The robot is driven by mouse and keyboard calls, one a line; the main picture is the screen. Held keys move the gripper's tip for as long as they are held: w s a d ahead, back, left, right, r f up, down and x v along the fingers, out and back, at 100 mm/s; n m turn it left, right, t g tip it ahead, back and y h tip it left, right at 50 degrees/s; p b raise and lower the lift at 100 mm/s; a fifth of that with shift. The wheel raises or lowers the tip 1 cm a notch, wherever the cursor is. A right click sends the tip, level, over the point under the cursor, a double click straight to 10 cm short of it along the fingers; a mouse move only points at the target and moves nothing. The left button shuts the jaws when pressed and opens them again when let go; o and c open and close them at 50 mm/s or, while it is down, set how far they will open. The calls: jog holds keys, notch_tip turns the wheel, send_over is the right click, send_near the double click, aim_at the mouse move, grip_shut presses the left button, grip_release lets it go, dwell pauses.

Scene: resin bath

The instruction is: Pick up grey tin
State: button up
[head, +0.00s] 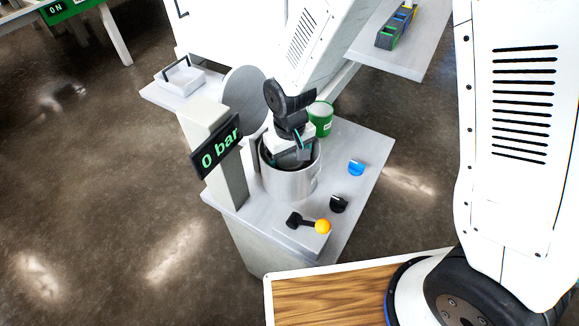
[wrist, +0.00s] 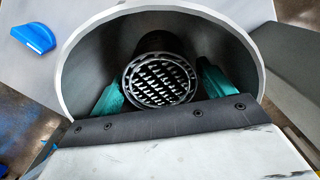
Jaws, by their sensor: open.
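A dark grey round tin (wrist: 150,42) stands inside the wide grey metal vessel (wrist: 75,62), seen from above in the wrist view. The two teal fingers of my gripper (wrist: 163,88) are open inside the vessel, one on each side of the tin. I cannot tell whether they touch it. In the head view my gripper (head: 296,150) reaches down into the vessel (head: 291,185), and the tin is hidden there by the vessel wall and my gripper.
The vessel's wall surrounds my gripper closely. A round lid (head: 244,92) stands upright behind it, and a "0 bar" display (head: 216,147) is at its left. A green tin (head: 321,117), a blue knob (head: 356,167), a black knob (head: 338,204) and a yellow-balled lever (head: 322,227) are nearby.

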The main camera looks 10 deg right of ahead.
notch_tip(320, 180, down, 2)
jog(key=shift+f, duration=0.1)
jog(key=c, duration=0.8)
jog(key=shift+r, duration=0.2)
